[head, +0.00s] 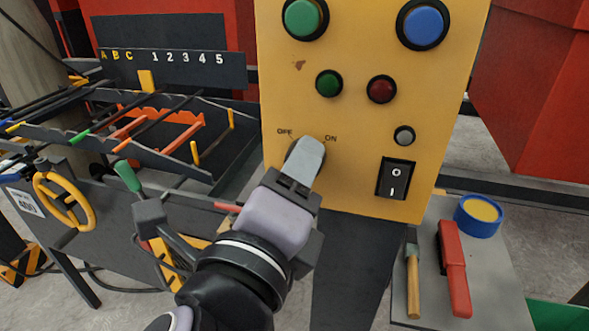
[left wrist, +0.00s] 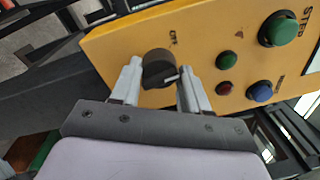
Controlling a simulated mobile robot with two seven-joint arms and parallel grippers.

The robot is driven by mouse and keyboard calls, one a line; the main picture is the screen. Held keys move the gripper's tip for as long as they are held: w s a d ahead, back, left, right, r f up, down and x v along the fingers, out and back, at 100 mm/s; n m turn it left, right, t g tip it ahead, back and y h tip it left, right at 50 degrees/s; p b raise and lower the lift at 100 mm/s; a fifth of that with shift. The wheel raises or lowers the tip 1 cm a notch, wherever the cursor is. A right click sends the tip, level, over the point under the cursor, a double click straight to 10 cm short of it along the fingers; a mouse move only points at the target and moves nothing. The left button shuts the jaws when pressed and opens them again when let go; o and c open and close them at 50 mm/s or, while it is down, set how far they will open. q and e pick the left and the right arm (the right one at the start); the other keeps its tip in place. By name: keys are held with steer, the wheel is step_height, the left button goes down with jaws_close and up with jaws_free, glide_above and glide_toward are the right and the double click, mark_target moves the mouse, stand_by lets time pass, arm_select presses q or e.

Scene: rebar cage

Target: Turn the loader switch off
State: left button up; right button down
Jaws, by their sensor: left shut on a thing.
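The loader switch is a dark rotary knob (left wrist: 155,66) low on the yellow control panel (head: 350,120). OFF is printed at its upper left and ON at its upper right in the head view. My left gripper (head: 308,152) is at the knob and hides most of it there. In the left wrist view the knob sits between the two fingers, which are shut on it. A pale mark on the knob points towards the right-hand finger in that view, roughly to the ON side. The ON label is hidden there. My right gripper is not in view.
Green (head: 304,18), blue (head: 423,26) and red (head: 381,89) buttons and a black rocker switch (head: 396,178) are on the panel. A hammer, a red tool (head: 453,268) and a blue tape roll (head: 479,216) lie at right. A yellow handwheel (head: 64,201) and rod racks are left.

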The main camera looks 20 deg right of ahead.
arm_select(q)
steer(key=shift+f+n+t+p, duration=0.1)
steer(key=shift+n+t+p, duration=0.4)
steer(key=shift+n, duration=3.5)
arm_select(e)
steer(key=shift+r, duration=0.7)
arm_select(q)
steer(key=shift+d, duration=0.1)
steer(key=o, duration=1)
steer(key=shift+o, duration=0.2)
steer(key=shift+g+y, duration=0.3)
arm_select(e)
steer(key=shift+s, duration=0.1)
